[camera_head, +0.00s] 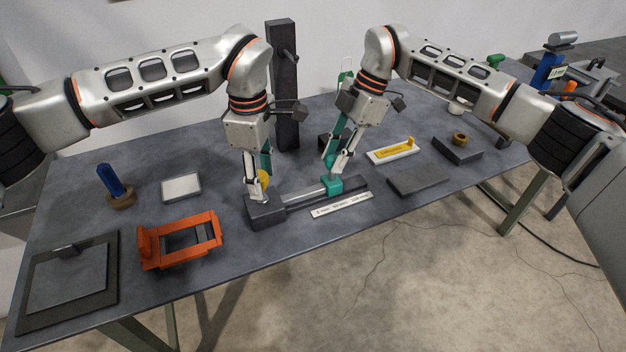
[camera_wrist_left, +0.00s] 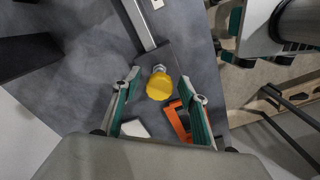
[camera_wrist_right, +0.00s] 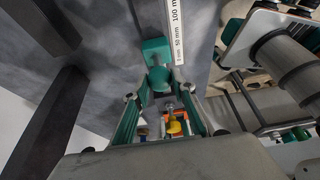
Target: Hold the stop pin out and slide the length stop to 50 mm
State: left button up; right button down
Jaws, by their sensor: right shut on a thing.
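The teal length stop (camera_head: 331,187) sits on the metal rail (camera_head: 303,195) of the dark fixture (camera_head: 266,212). Its upright knob also shows in the right wrist view (camera_wrist_right: 160,80). My right gripper (camera_head: 333,170) is shut on the length stop from above. The yellow stop pin knob (camera_wrist_left: 160,86) stands at the rail's left end. My left gripper (camera_wrist_left: 161,100) is over it, its fingers apart on both sides with gaps to the knob. In the head view the left fingers partly hide the knob (camera_head: 263,178). The white scale (camera_head: 342,205) reads 0, 50 and 100 mm; the stop's exact reading is unclear.
An orange bracket (camera_head: 180,241) lies left of the fixture. A dark post (camera_head: 283,90) stands behind it. A white tray with a yellow piece (camera_head: 393,151) and a dark slab (camera_head: 419,181) lie to the right. The table's front edge is close to the fixture.

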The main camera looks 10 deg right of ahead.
pick_arm(q)
jog(key=shift+r, duration=3.5)
pick_arm(e)
jog(key=shift+a, duration=0.1)
jog(key=c, duration=1.7)
grip_release()
jog(key=v, duration=0.7)
